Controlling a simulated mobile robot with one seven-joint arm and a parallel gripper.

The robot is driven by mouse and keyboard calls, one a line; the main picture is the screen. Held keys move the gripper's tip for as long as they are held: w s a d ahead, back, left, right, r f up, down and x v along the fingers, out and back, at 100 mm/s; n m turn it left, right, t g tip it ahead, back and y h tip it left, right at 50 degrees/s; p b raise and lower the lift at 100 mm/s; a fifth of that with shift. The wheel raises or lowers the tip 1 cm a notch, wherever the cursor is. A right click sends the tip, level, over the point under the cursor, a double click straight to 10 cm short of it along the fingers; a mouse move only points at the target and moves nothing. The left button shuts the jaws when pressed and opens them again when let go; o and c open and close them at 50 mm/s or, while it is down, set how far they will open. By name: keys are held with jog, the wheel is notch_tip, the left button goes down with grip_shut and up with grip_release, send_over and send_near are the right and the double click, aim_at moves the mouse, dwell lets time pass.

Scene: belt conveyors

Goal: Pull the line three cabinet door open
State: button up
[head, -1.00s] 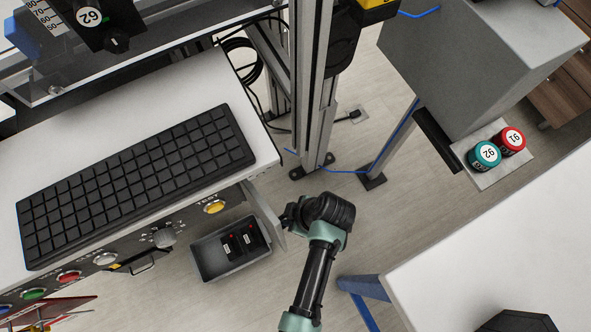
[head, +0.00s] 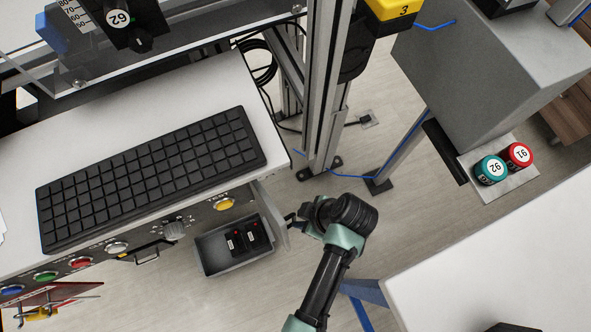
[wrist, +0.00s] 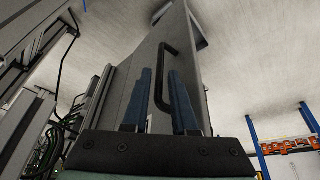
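A thin grey door panel (head: 272,216) stands swung out from the front of the left bench, beside an open grey compartment (head: 238,266) holding two black devices with red lights. My gripper (head: 297,216) is on the door's outer side; its fingertips are hard to make out in the head view. In the wrist view, the door (wrist: 185,45) rises ahead with a black bar handle (wrist: 166,48). The two blue fingers (wrist: 159,75) are spread apart, with the handle's lower part between them. Contact with the handle cannot be told.
The bench front carries several buttons and a dial (head: 175,229); a black key grid (head: 150,180) lies on top. A metal post (head: 325,100) stands behind the door. A white table (head: 480,260) is at the right. Floor shows between bench and table.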

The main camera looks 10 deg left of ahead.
jog(key=p+v, duration=0.1)
jog(key=v, duration=0.6)
jog(key=shift+r, duration=0.4)
jog(key=shift+d, duration=0.15)
